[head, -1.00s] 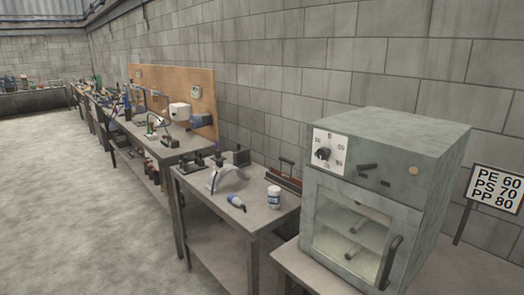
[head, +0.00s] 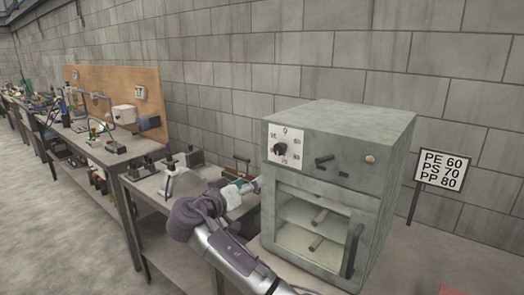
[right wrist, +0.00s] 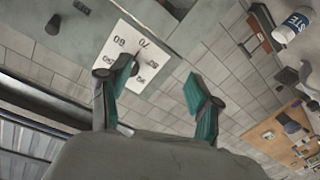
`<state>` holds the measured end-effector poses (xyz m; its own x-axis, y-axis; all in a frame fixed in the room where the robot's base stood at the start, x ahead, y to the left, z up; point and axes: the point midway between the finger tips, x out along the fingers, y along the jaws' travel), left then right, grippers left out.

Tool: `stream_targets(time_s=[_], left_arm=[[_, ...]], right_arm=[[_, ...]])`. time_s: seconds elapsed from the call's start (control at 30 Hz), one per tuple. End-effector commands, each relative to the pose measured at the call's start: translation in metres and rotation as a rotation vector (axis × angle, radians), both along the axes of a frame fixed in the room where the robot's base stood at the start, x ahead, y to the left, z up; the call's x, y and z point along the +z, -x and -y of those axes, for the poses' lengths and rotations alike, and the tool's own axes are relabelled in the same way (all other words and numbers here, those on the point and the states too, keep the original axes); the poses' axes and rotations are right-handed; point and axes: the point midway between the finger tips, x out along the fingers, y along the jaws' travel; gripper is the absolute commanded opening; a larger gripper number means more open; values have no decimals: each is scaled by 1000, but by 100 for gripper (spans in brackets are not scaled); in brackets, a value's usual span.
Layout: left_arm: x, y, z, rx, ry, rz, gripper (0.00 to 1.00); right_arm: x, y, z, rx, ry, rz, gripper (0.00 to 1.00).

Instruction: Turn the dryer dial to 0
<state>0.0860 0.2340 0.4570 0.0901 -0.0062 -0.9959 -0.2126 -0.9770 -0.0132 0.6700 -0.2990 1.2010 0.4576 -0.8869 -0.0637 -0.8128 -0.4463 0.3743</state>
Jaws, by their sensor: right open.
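The dryer (head: 330,172) is a grey-green metal box with a glass door. Its white dial plate (head: 296,137) is at the upper left of the front and carries a black dial knob (head: 279,149). My right gripper (head: 250,187) is open and empty, below and left of the plate. In the right wrist view the plate (right wrist: 150,68) shows between the open fingers of my right gripper (right wrist: 157,78), with the left fingertip overlapping the knob's edge. My left gripper is not in view.
A sign (head: 443,168) reading PE 60, PS 70, PP 80 stands right of the dryer. A workbench (head: 140,185) with small tools is on the left, partly behind my arm. A door handle (head: 353,250) juts from the dryer's lower right front.

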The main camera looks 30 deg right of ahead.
Motion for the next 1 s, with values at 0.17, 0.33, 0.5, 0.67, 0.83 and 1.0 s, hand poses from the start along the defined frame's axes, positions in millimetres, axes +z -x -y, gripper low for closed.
stream_targets(time_s=[0.17, 0.33, 0.5, 0.67, 0.83, 1.0], left_arm=[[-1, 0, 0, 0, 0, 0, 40], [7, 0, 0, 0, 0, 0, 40], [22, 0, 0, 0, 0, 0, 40], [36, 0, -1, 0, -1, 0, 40], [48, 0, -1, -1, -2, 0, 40], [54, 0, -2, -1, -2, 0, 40]], right_arm=[[56, 21, 0, -84, -7, 162, 64], [62, 18, 14, -95, -7, 172, 64], [64, 6, 44, -94, -4, 170, 64], [64, -7, 76, -94, -5, 169, 64], [63, -19, 105, -92, -7, 169, 64], [61, -27, 121, -90, -7, 169, 64]])
